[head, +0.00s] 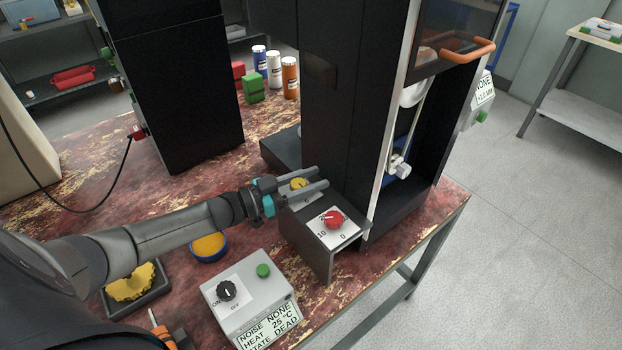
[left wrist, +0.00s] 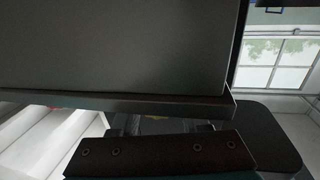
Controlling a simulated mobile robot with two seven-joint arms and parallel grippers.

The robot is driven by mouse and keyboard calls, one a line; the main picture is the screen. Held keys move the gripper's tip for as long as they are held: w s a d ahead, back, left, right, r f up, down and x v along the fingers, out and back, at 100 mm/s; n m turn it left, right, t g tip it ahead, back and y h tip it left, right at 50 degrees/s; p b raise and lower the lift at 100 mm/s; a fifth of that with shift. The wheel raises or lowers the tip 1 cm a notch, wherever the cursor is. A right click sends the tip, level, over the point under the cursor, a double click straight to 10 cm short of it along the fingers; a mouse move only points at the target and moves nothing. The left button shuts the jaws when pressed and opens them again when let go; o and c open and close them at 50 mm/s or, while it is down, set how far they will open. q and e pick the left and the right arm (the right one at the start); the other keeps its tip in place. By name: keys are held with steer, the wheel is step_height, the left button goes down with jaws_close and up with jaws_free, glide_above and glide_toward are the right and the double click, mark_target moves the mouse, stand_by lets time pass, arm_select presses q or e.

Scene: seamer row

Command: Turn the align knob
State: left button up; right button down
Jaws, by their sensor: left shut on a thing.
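A dark box on the machine's front carries two knobs on white dial plates. The yellow knob (head: 298,184) is on the far side and the red knob (head: 333,219) on the near side; no word "align" is readable on either. My left gripper (head: 304,186) comes in from the left with its fingers on either side of the yellow knob, shut on it. The fingers partly cover its dial. The left wrist view shows dark surfaces and a dark plate with screws (left wrist: 160,152); no knob can be made out there.
A grey control box (head: 250,298) with a black knob, green button and display reading NOISE NONE, HEAT 25 °C stands in front. A blue bowl (head: 208,258) of yellow stuff and a dark tray (head: 118,313) are near my arm. The tall black machine (head: 335,120) rises behind the knobs.

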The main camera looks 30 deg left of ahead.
arm_select(q)
jaws_close()
steer(key=shift+r+n+t+y+p, duration=0.1)
steer(key=shift+n+t+y+p, duration=0.4)
steer(key=shift+y+p, duration=0.45)
steer(key=n+y+p, duration=0.1)
steer(key=y+p, duration=0.1)
steer(key=n+t+y+p, duration=0.1)
steer(key=n+y+p, duration=0.1)
steer(key=shift+w+a+n+t, duration=0.2)
steer(key=shift+a+n+t, duration=0.1)
steer(key=shift+a, duration=0.1)
steer(key=n+y, duration=0.1)
steer(key=y, duration=0.1)
steer(key=n+y+p, duration=0.1)
steer(key=y, duration=0.1)
steer(key=shift+a+y, duration=0.25)
steer(key=shift+a, duration=0.1)
steer(key=n+y, duration=0.1)
steer(key=n+y+p, duration=0.1)
steer(key=y, duration=0.1)
steer(key=shift+a+n, duration=0.3)
steer(key=shift+a+n+y, duration=0.25)
steer(key=shift+n+y, duration=0.45)
steer(key=shift+y, duration=0.5)
